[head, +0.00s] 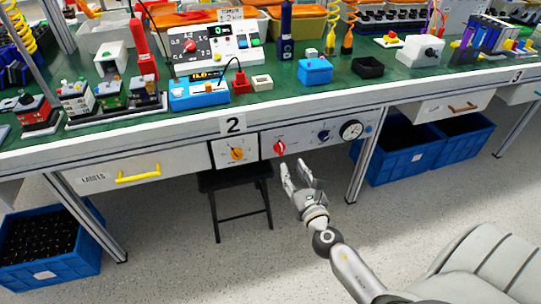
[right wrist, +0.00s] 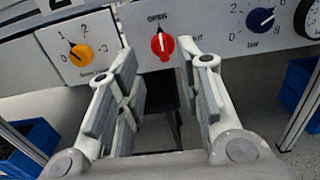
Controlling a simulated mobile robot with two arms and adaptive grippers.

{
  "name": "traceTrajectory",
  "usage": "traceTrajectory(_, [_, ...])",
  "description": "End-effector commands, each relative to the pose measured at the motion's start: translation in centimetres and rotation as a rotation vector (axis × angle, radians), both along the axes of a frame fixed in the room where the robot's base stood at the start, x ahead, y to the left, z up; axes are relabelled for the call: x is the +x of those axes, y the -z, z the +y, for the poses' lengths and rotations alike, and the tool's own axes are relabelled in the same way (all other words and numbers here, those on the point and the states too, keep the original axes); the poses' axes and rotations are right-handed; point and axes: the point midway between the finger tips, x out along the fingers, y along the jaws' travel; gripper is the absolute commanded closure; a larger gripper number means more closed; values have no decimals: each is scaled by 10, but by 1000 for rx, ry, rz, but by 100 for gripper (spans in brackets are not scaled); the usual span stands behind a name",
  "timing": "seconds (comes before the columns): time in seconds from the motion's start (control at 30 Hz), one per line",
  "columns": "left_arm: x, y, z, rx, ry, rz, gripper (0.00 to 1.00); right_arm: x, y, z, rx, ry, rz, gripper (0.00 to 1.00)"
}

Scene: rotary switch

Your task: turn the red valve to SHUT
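The red valve (head: 279,147) is a red knob on the grey panel under the bench edge. In the right wrist view the red valve (right wrist: 162,44) shows its pointer up, toward the word OPEN; the SHUT label to its right is partly hidden by a finger. My right gripper (head: 298,168) is in front of the panel, slightly right of and below the valve. In the right wrist view my right gripper (right wrist: 163,60) has its fingers spread, with the valve between and beyond the tips, apart from them. My left gripper is not in view.
An orange knob (head: 237,154) is left of the valve. A blue knob (head: 323,136) and a round gauge (head: 351,130) are to its right. A black stool (head: 238,190) stands below the panel. A yellow-handled drawer (head: 138,174) is further left.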

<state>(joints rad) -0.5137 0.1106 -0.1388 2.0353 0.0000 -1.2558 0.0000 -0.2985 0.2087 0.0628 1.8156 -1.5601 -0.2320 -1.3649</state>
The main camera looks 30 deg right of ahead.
Motion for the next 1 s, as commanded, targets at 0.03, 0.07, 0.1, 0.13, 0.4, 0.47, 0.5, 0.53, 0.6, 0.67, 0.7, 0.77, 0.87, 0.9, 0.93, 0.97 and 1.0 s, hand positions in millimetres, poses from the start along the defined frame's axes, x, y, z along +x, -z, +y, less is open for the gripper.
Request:
traceTrajectory(0.03, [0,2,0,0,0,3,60,8,-3,-2,1,1,-2,66])
traceTrajectory(0.07, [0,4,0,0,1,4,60,13,-3,-3,2,1,-3,66])
traceTrajectory(0.1, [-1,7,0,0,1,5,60,20,-3,-5,3,1,-3,66])
traceTrajectory(0.13, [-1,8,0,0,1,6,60,25,-2,-6,3,1,-3,66])
traceTrajectory(0.4, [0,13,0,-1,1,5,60,71,-1,-17,6,0,-1,66])
traceTrajectory(0.47, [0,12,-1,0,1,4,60,79,0,-19,6,0,-1,66])
traceTrajectory(0.5, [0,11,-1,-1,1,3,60,83,0,-20,6,0,0,66])
traceTrajectory(0.53, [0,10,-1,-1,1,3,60,85,0,-20,6,0,0,66])
traceTrajectory(0.6, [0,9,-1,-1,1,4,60,90,0,-22,6,0,0,66])
traceTrajectory(0.67, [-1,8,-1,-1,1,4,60,92,0,-22,6,0,1,66])
traceTrajectory(0.7, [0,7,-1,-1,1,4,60,93,0,-22,6,0,1,66])
traceTrajectory(0.77, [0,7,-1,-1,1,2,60,94,0,-22,6,0,1,66])
traceTrajectory(0.87, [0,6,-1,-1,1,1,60,94,0,-22,6,0,1,66])
traceTrajectory(0.9, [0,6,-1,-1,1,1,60,94,0,-22,6,0,1,66])
traceTrajectory(0.93, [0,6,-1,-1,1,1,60,94,0,-22,6,0,1,66])
traceTrajectory(0.97, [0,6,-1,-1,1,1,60,94,0,-22,6,0,1,66])
traceTrajectory(1.0, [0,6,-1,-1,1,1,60,94,0,-22,6,0,1,70])
